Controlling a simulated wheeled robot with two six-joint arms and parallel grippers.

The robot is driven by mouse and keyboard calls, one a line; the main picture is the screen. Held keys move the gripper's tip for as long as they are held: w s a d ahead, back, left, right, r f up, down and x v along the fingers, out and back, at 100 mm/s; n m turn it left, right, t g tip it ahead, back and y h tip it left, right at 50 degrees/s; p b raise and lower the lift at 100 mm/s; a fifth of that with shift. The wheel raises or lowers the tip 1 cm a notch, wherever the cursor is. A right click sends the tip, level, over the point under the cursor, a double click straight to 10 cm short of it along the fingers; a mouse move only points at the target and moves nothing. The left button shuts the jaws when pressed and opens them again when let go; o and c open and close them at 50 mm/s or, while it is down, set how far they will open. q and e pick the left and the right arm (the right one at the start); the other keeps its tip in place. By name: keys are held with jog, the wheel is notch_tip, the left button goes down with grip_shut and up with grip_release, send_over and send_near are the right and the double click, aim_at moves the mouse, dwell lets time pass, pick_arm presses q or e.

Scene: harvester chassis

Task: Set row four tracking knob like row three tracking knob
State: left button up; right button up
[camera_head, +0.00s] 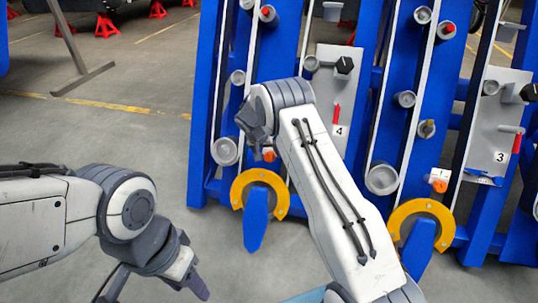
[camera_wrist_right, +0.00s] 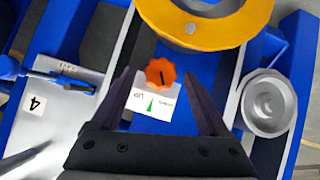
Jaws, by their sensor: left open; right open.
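Row four's orange tracking knob (camera_wrist_right: 160,72) sits on a white plate (camera_wrist_right: 150,101) with a green arrow and small lettering, near the panel marked 4. Its dark pointer line is hard to read. In the head view this knob (camera_head: 269,154) is partly hidden by my right arm. My right gripper (camera_wrist_right: 160,80) is open, its fingers at either side of the knob; contact cannot be told. Row three's orange tracking knob (camera_head: 440,185) is on a white plate at the right; its setting is too small to read. My left gripper (camera_head: 199,287) is open and empty, low at the left.
Yellow-orange rings (camera_head: 282,190) (camera_head: 397,216) stand below the knobs on the blue row units (camera_head: 205,110). A grey roller (camera_wrist_right: 268,103) is right of row four's knob. Panels 4 (camera_head: 327,88) and 3 (camera_head: 493,130) carry levers.

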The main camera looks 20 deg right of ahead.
jog(key=p+v, duration=0.2)
jog(key=v, duration=0.7)
jog(key=shift+r+p, duration=0.15)
jog(key=shift+p, duration=0.2)
jog(key=shift+s+a, duration=0.1)
